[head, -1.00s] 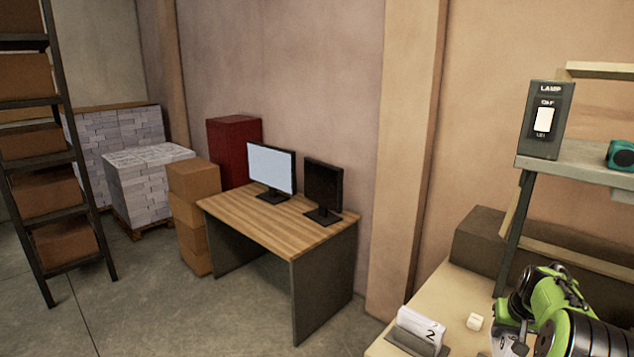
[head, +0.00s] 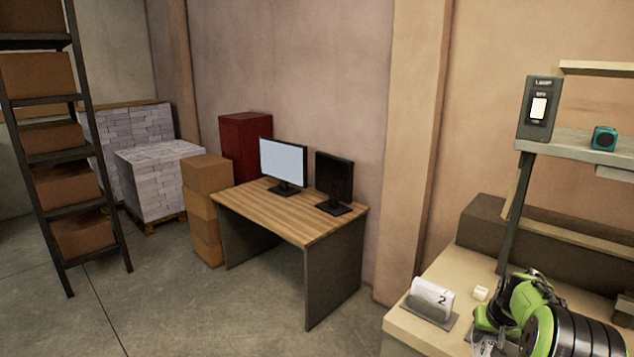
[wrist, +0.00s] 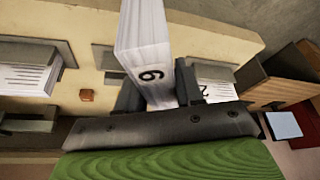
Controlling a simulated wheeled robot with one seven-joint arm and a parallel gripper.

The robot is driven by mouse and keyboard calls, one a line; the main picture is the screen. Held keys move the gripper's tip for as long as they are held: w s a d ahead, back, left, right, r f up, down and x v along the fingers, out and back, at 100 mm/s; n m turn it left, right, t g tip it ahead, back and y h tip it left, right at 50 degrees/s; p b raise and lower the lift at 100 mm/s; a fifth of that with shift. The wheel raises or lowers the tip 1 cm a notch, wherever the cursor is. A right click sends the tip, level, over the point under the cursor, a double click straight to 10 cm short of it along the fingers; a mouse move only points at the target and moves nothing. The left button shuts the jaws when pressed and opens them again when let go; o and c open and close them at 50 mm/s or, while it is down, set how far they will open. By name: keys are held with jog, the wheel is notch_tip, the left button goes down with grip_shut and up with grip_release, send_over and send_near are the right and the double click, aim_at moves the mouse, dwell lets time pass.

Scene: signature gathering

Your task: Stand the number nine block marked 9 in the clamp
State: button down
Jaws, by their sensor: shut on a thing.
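A white block (wrist: 145,35) stands up between the fingers of my gripper (wrist: 158,92) in the wrist view. Its black mark looks like a 6 in this view, which may be a 9 upside down. The gripper is shut on it. In the head view my gripper is low at the right, with a white piece (head: 485,346) partly showing beside it. I cannot tell which holder is the clamp.
In the wrist view, a grey holder with lined white sheets (wrist: 30,78) lies at the left, near a small brown cube (wrist: 87,96). A small cream cube (head: 480,292) lies on the bench (head: 445,268). A shelf (head: 575,147) stands above it.

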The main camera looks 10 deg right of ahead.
jog(key=w+a+f+n+b, duration=0.1)
jog(key=a+f, duration=0.5)
jog(key=a, duration=0.2)
jog(key=w+a+f+n+b, duration=0.1)
jog(key=a+f+b, duration=0.1)
jog(key=a+f, duration=0.55)
jog(key=s+a+f+n+y+b, duration=0.1)
jog(key=s+a+f, duration=0.3)
jog(key=a, duration=0.5)
jog(key=s+a+f+n+y+b, duration=0.1)
jog(key=s+a+f+n, duration=0.1)
jog(key=a, duration=0.7)
jog(key=shift+s+a+f+t+b, duration=0.35)
jog(key=shift+s+f, duration=0.5)
jog(key=shift+s, duration=0.35)
jog(key=shift+d+r, duration=0.1)
jog(key=shift+d, duration=0.05)
